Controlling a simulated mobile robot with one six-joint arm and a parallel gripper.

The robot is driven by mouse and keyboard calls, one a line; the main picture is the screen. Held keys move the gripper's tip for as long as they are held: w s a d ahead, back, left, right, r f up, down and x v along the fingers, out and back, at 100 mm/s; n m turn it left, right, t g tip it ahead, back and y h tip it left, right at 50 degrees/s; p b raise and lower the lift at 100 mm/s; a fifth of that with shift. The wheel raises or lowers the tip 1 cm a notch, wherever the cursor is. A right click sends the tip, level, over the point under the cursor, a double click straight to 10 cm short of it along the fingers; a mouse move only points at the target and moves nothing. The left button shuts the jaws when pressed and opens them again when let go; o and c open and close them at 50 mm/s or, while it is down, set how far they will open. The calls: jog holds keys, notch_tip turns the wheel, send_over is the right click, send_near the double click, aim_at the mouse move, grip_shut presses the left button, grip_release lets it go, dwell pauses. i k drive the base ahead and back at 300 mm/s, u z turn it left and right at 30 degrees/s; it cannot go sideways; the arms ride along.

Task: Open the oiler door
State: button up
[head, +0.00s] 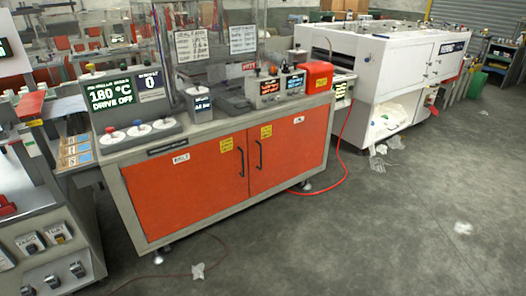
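An orange double-door cabinet (200,196) forms the front of a grey-framed machine at the left centre of the head view. Its left door (190,205) and right door (291,150) both look shut. Each has a black vertical bar handle near the middle seam: the left handle (241,162) and the right handle (259,155). Small yellow and white labels are too small to read, so I cannot tell which door is the oiler door. The white machine behind (385,62) also has panels that look shut. My gripper is not in view.
Open grey floor (400,225) lies in front and to the right. A red hose (331,187) and a dark cable (165,277) lie on it. White scraps (198,271) are scattered about. A grey control cabinet (45,235) stands close at the left edge.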

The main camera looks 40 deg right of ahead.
aim_at(283, 149)
jog(key=i, duration=0.85)
